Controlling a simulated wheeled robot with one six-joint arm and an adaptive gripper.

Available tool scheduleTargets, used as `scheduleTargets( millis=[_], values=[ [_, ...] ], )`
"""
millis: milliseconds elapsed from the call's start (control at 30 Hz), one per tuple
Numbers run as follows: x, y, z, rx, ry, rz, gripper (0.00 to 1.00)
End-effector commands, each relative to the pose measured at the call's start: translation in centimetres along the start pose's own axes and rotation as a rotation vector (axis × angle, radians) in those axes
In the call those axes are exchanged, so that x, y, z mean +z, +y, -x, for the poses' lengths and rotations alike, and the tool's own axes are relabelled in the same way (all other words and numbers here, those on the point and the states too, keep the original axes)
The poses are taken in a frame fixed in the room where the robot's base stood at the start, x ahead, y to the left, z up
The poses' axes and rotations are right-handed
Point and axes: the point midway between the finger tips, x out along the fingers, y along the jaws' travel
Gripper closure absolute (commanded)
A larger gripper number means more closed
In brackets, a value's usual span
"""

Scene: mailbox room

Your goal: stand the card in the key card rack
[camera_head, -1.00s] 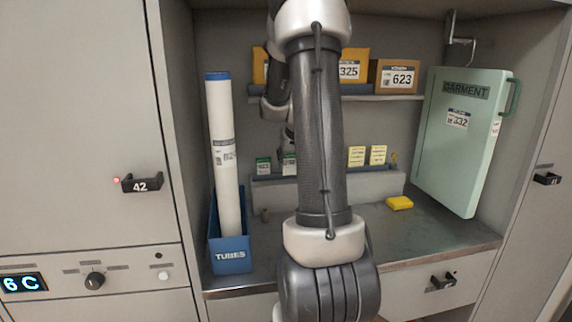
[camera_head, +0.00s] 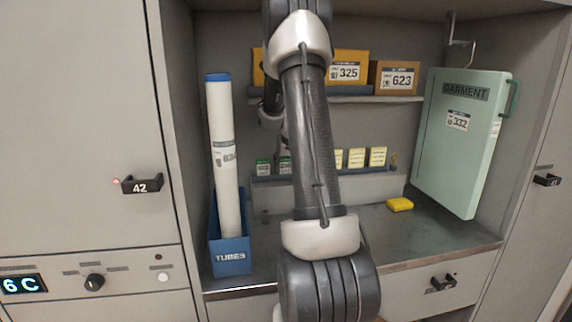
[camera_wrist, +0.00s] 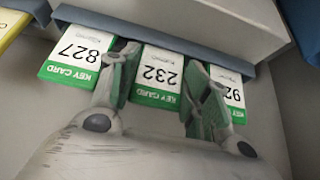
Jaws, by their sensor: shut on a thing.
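My gripper (camera_wrist: 160,93) is shut on a white and green key card (camera_wrist: 162,72) marked 232, with one finger at each side edge. The card appears upside down in the wrist view, its far end at the blue-grey rail of the key card rack (camera_wrist: 125,28). I cannot tell how deep it sits in the rail. Key card 827 (camera_wrist: 78,53) is to its left and another card (camera_wrist: 233,92), partly covered by a finger, to its right. In the head view the rack (camera_head: 375,184) stands at the back of the counter; my arm hides the gripper.
A blue bin (camera_head: 230,255) with a tall white tube (camera_head: 225,150) stands at the left. A yellow block (camera_head: 399,204) lies on the counter. Yellow cards (camera_head: 378,156) stand along the rack. Boxes (camera_head: 397,76) sit on the shelf above, and a green garment case (camera_head: 462,140) is at the right.

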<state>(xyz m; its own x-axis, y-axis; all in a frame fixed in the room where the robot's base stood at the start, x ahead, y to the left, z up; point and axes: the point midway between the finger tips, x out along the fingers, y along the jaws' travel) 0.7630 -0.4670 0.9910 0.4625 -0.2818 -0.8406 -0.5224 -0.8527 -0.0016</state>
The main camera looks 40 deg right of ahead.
Motion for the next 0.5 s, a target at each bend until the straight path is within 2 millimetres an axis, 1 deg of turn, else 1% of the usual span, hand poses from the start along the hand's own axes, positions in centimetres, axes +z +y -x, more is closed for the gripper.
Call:
scheduleTargets(
  millis=[33,67,100,167,200,500],
  values=[
    [0.13,0.00,-0.15,0.000,-0.001,0.000,0.69],
    [0.13,0.00,-0.18,0.000,0.000,0.000,0.51],
    [0.11,0.00,-0.15,0.000,0.000,0.000,0.44],
    [0.11,0.00,-0.15,0.000,0.000,0.000,0.33],
    [0.11,0.00,-0.14,0.000,0.000,0.000,0.31],
    [0.04,0.00,-0.05,0.000,0.000,0.000,0.31]
  ],
)
